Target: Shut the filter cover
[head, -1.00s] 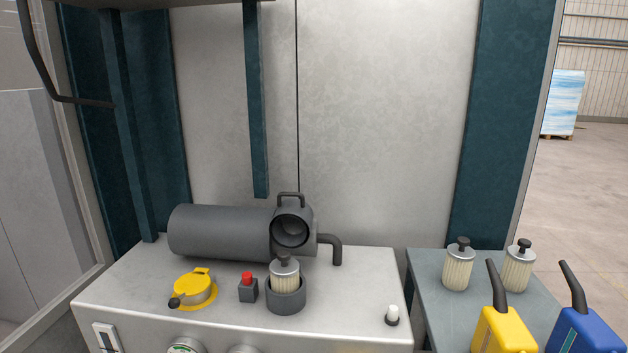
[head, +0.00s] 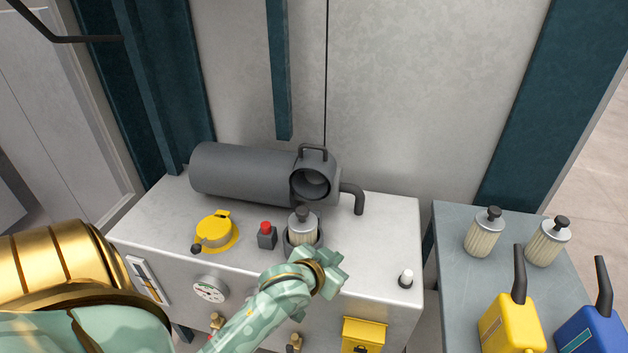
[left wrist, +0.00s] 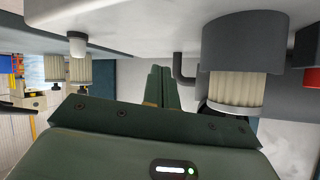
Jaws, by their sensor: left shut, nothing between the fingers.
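A dark grey round cover (head: 312,182) with a loop handle (head: 313,152) stands tipped up at the right end of the grey cylinder, its hollow side facing forward; I take it to be the filter cover. In front of it a pleated filter (head: 303,222) stands in a dark cup (head: 290,243), uncovered. The filter also shows in the left wrist view (left wrist: 238,90), upside down, right of the fingers. My left gripper (head: 336,264) is shut and empty, in front of the cup and slightly right, partly hiding it. My right gripper is not in view.
The grey cylinder (head: 240,174), yellow cap (head: 215,231), red button (head: 266,230), bent pipe (head: 354,197) and white knob (head: 405,278) are on the cabinet top (head: 385,225). A side table (head: 450,270) holds two filters, a yellow can (head: 511,322) and a blue can (head: 592,330).

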